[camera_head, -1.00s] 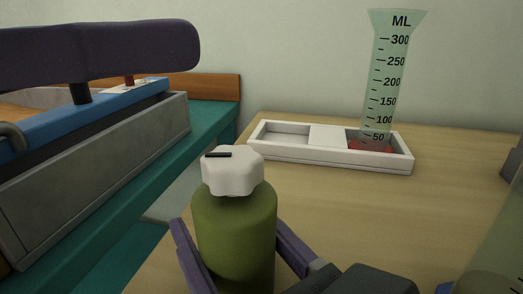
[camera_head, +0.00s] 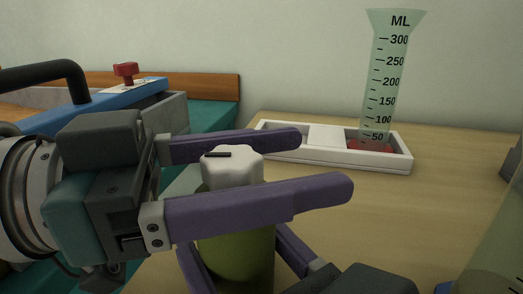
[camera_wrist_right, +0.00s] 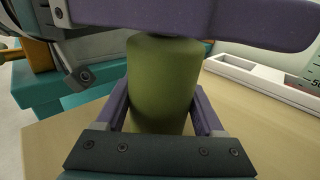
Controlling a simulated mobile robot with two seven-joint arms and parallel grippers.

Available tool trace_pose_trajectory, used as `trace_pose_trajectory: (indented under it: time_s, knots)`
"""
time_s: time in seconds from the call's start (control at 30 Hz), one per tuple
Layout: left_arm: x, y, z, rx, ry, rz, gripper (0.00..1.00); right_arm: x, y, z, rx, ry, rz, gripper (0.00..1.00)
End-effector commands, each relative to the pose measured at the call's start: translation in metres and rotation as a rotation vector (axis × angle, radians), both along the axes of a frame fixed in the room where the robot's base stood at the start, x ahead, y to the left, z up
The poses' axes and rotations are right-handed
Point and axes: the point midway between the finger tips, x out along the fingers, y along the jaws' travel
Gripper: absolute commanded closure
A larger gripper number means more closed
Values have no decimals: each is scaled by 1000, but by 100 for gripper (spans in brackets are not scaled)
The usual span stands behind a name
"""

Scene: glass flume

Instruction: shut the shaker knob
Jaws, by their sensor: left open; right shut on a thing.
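The shaker is an olive-green bottle (camera_head: 238,258) with a white faceted knob (camera_head: 238,166) on top, standing upright. A short black mark on the knob's top points left-right. My left gripper (camera_head: 322,163) is open, with one purple finger behind the knob and one in front, around it; the near finger hides the shaker's neck. I cannot tell whether the fingers touch the knob. My right gripper (camera_wrist_right: 160,98) is shut on the green body, one finger on each side. In the right wrist view the green body (camera_wrist_right: 162,75) shows, and the left gripper's finger hides its top.
A white tray (camera_head: 287,153) stands behind on the wooden table (camera_head: 430,215), with a graduated measuring cylinder (camera_head: 384,85) on a red base at its right. A blue-topped device with a red knob (camera_head: 125,70) is at the left. A clear vessel (camera_head: 497,255) is at the right edge.

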Motion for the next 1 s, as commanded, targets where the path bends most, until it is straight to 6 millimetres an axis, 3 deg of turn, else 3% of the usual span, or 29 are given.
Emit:
trace_pose_trajectory:
  time_s: [0.17,0.8,1.0]
  knots:
    - [0,0,0,0,0,0,28,0,0,0,0,0,1,95]
    - [0,1,0,0,0,1,100,0,0,0,1,0,1,95]
    - [0,1,0,0,0,3,100,0,0,0,0,0,1,95]
